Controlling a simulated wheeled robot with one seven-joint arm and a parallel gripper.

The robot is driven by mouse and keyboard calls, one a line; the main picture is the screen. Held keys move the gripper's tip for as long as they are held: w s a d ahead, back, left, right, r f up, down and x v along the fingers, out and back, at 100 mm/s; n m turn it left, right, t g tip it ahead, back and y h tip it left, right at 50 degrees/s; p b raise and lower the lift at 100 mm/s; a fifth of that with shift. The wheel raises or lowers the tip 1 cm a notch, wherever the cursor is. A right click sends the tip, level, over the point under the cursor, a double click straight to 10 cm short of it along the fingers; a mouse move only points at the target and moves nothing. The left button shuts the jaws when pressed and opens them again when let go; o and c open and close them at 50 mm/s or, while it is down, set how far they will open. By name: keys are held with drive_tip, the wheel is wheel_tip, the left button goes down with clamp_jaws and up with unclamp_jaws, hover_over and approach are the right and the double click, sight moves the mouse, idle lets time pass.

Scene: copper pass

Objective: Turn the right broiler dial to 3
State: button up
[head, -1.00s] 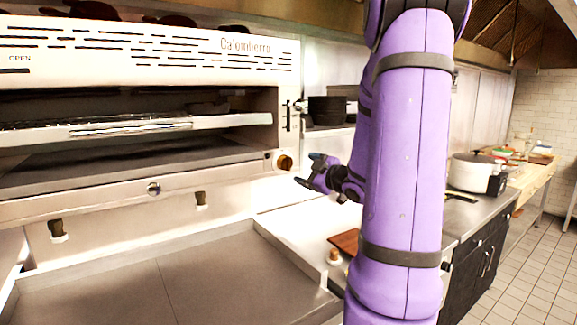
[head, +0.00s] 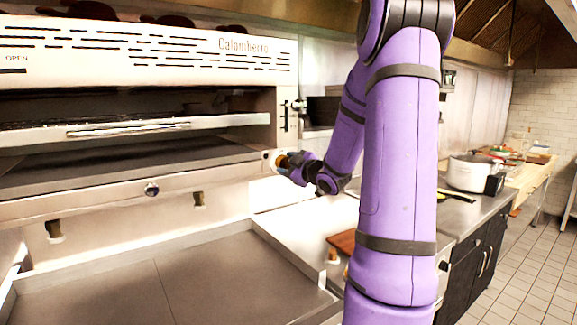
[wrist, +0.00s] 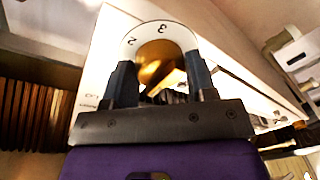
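The right broiler dial is a brass-coloured knob (head: 281,159) on the right end of the broiler's front (head: 225,164). In the wrist view the dial (wrist: 156,68) shows in front of a white plate marked 2 and 3, the 3 towards the upper right. My gripper (wrist: 160,60) has its two dark fingers apart, one on each side of the dial. In the head view my gripper (head: 287,164) is at the dial and partly hides it. Whether the fingers touch the knob cannot be told. The dial's pointer cannot be made out.
A flat steel surface with raised edges (head: 200,275) lies below the broiler. A brown board (head: 343,240) lies on the counter below my arm. A white pot (head: 470,171) stands farther right on the counter. A small round knob (head: 152,189) sits on the broiler's lower front.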

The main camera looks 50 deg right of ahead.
drive_tip(key=c, duration=0.4)
drive_tip(key=shift+o, duration=0.2)
